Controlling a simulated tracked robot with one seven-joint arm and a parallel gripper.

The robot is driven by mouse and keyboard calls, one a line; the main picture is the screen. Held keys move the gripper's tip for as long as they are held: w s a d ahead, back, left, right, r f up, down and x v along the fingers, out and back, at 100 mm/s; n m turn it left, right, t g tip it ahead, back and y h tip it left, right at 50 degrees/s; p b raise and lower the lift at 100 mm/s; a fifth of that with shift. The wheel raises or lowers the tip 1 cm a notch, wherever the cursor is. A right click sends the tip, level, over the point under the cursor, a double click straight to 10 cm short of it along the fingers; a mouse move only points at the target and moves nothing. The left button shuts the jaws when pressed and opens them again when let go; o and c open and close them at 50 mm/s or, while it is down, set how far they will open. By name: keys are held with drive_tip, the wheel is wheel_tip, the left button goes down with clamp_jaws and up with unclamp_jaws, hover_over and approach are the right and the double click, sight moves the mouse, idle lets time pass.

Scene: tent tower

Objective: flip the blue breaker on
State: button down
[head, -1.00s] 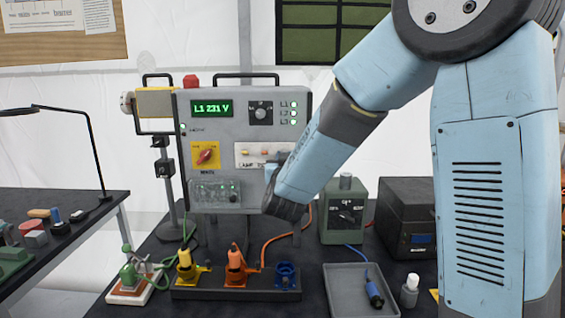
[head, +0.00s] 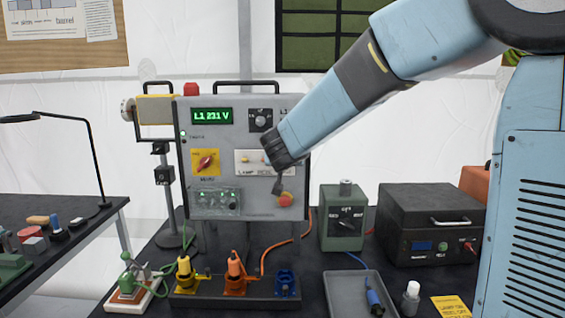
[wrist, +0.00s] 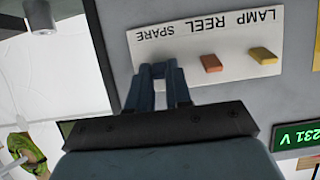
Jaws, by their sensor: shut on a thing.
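A white breaker strip (wrist: 225,77) on the grey power panel (head: 225,125) carries the labels LAMP, REEL and SPARE. A yellow breaker (wrist: 262,55) sits by LAMP and an orange breaker (wrist: 210,63) by REEL. My gripper (wrist: 158,72) is at the SPARE place, its fingertips close together against the strip and shut on what appears to be the blue breaker. That breaker is mostly hidden by the fingers, so its position cannot be told. In the head view, my arm's end covers the right part of the strip.
The panel has a green display (head: 212,116), a red-and-yellow rotary switch (head: 205,162) and a red knob (head: 285,199) just below my gripper. Below stand colored plugs on a block (head: 235,293), a grey tray (head: 345,285), a green box (head: 342,220) and a black case (head: 430,225).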

drive_tip(key=shift+w+r+g, duration=0.1)
drive_tip(key=shift+r+g, duration=0.15)
drive_tip(key=shift+g, duration=0.15)
idle(0.3)
drive_tip(key=c, duration=1)
unclamp_jaws()
drive_tip(key=shift+f, duration=0.1)
drive_tip(key=shift+c, duration=0.2)
drive_tip(key=v, duration=1.3)
drive_tip(key=shift+s+r, duration=0.2)
drive_tip(key=shift+s, duration=0.1)
